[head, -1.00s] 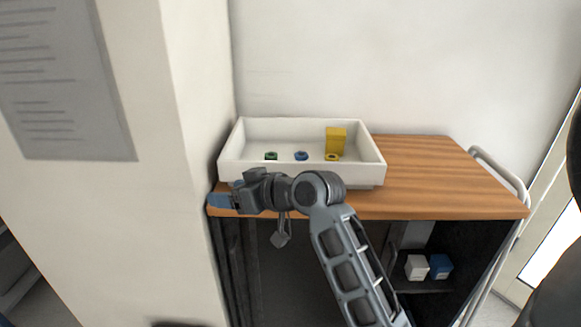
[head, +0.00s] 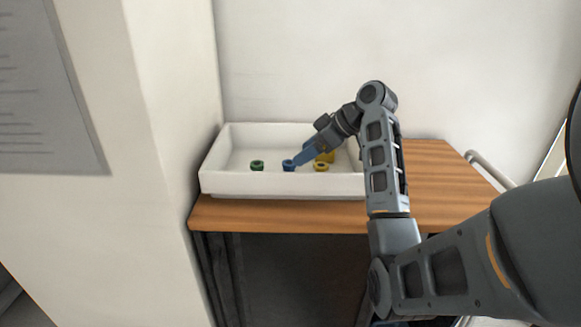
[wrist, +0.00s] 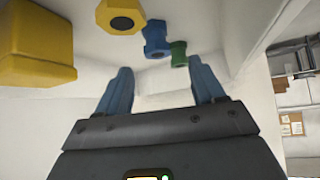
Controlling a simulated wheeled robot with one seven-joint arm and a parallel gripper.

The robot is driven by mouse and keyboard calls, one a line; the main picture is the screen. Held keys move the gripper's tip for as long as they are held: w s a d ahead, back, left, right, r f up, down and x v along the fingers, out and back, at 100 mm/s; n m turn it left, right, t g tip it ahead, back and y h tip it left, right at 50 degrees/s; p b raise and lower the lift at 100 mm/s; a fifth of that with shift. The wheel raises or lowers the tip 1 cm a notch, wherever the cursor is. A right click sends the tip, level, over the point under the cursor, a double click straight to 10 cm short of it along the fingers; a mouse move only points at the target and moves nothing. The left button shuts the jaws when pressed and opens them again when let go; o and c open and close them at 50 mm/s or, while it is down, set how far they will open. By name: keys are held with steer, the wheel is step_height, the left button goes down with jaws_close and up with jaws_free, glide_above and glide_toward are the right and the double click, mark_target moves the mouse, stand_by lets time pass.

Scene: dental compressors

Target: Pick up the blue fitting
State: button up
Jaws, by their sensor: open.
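The blue fitting (head: 288,166) stands in the white tray, between the green fitting (head: 257,166) and the yellow fitting (head: 321,167). My gripper (head: 295,163) reaches into the tray from the upper right, and its blue fingertips appear beside the blue fitting in the head view. In the wrist view my gripper (wrist: 162,82) is open and empty. The blue fitting (wrist: 156,40) lies beyond the fingertips there, apart from them, with the green fitting (wrist: 179,54) close by and the yellow fitting (wrist: 121,16) on its other side.
The white tray (head: 280,186) has raised walls and stands on a wooden-topped cart (head: 435,185). A yellow block (wrist: 37,42) is in the tray, partly hidden behind my arm in the head view. A wall pillar (head: 150,120) stands close on the left.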

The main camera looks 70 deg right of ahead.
mark_target(290, 163)
steer(key=p+x, duration=0.1)
steer(key=x, duration=0.6)
steer(key=shift+w+d+f, duration=0.1)
steer(key=shift+d+f, duration=0.05)
steer(key=shift+f, duration=0.1)
steer(key=shift+c, duration=0.4)
steer(key=c, duration=1)
